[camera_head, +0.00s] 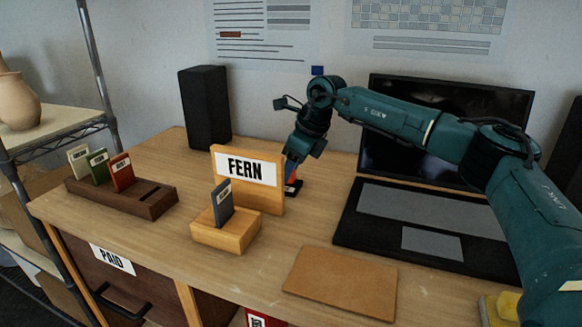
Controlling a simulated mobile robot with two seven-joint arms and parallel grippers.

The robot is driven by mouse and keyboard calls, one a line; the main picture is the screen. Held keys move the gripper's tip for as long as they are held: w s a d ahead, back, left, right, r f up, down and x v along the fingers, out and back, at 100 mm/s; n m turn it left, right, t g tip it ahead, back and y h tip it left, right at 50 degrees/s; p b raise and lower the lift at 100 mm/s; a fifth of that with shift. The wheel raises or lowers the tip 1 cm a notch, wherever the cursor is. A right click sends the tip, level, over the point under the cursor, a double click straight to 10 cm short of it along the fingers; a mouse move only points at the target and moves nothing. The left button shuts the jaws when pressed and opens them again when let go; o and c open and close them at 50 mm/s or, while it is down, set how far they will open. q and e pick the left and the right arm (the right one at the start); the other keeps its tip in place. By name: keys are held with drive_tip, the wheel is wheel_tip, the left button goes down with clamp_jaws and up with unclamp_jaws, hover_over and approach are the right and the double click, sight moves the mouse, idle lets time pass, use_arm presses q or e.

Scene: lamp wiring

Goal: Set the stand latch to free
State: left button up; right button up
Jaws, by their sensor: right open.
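A light wooden stand with a FERN sign (277,200) stands in the middle of the desk. A dark blue-grey card is upright in the slot of the block at its front. A small dark piece with an orange-red part (293,187) sits just right of the sign board, partly hidden; I cannot tell for sure that it is the latch, nor its setting. My right gripper (291,174) points down at this piece, close behind the sign's right edge. It is open; its fingertips are partly hidden and contact is unclear. My left gripper is not in view.
A dark wooden rack (145,199) with several cards is at left. A black speaker (205,107) stands behind. An open laptop (405,243) lies under my right arm. A tan mat (338,283) lies in front. The desk between rack and stand is clear.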

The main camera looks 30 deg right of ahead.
clamp_jaws()
idle(0.4)
